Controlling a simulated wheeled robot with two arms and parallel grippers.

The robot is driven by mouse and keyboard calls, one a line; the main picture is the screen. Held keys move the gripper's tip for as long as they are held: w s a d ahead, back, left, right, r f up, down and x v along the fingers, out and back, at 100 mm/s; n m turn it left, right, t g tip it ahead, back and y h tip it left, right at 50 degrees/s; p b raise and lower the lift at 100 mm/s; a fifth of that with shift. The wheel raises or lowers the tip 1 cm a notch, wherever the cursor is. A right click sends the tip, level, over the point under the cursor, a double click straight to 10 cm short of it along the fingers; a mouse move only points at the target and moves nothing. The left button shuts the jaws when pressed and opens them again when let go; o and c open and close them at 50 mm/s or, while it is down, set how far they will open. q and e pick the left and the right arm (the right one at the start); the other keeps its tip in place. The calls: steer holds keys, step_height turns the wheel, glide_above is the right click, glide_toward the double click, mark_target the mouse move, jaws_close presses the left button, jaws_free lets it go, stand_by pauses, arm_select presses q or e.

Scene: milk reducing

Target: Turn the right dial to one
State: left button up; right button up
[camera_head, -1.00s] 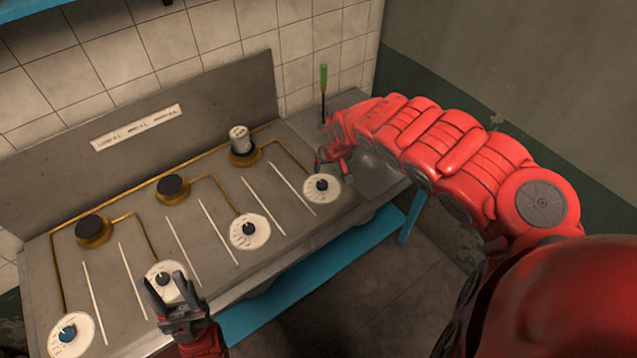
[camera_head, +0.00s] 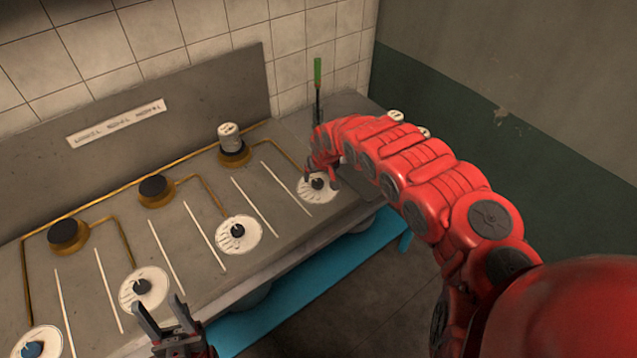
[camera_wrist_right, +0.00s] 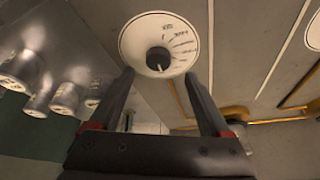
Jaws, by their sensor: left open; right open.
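The right dial (camera_head: 318,186) is a white disc with a dark knob at the right end of the counter, below the burner that carries a white can (camera_head: 230,137). It also shows in the right wrist view (camera_wrist_right: 158,44), with its dark knob and printed marks. My right gripper (camera_head: 318,172) is just behind the dial in the head view. In the right wrist view my right gripper (camera_wrist_right: 162,85) is open, its two fingers reaching towards the knob, one on each side, with nothing held. My left gripper (camera_head: 161,315) is open and empty in front of the counter at the lower left.
Other dials stand along the counter front, including a middle one (camera_head: 239,234) and a left one (camera_head: 143,287). Several white cans (camera_wrist_right: 66,98) show at left in the right wrist view. A green-handled tool (camera_head: 317,78) stands upright behind my right arm.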

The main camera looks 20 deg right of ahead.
mark_target(319, 183)
steer(key=x, duration=0.4)
steer(key=shift+a, duration=0.2)
steer(key=shift+w+d+f, duration=0.1)
steer(key=shift+d+f, duration=0.2)
steer(key=shift+f, duration=0.15)
jaws_close()
steer(key=shift+d+f+n+y+b, duration=0.2)
steer(key=shift+n+y+b, duration=0.1)
steer(key=shift+n+b, duration=0.35)
steer(key=n+y+b, duration=0.1)
steer(key=n+b, duration=0.1)
steer(key=b, duration=0.1)
steer(key=shift+f+n, duration=0.15)
steer(key=shift+n, duration=0.2)
steer(key=shift+r+n+b, duration=0.25)
steer(key=shift+n+b, duration=0.15)
steer(key=shift+b, duration=0.1)
steer(key=shift+r+g, duration=0.1)
steer(key=shift+g, duration=0.2)
